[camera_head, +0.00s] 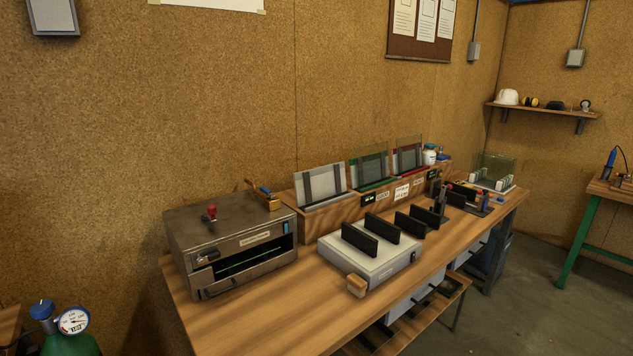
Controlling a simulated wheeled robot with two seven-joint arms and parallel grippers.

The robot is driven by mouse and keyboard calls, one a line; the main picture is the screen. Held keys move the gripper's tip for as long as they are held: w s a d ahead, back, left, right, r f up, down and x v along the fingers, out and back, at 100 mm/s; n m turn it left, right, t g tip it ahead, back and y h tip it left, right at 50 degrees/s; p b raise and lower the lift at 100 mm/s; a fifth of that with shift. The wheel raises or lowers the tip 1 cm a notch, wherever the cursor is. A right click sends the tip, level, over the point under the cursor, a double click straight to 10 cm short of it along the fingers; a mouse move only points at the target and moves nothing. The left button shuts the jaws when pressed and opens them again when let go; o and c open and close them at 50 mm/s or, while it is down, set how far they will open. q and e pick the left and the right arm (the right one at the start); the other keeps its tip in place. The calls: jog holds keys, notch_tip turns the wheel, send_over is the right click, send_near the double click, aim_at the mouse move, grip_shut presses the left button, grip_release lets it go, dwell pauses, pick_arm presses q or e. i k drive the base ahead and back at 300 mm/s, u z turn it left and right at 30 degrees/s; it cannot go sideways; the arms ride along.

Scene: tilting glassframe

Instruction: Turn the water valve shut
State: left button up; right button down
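No part in view is clearly marked as the water valve. A green cylinder (70,345) stands at the lower left, with a round dial gauge (74,321) and a blue knob (42,309) at its top. A small red knob (210,212) stands on top of the grey metal oven-like box (230,240) at the bench's left end. I cannot tell the turned position of any of these. Neither of my grippers is in view.
A wooden bench (250,322) runs along the wall. It carries a white unit with black blocks (372,257), a wooden rack of framed panes (340,208), and small tools at the far end. A shelf (540,109) and a green-legged table (580,235) are right. Floor on the right is clear.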

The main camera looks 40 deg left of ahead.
aim_at(267, 192)
jog(key=z, duration=0.2)
jog(key=i, duration=0.85)
jog(key=u, duration=0.05)
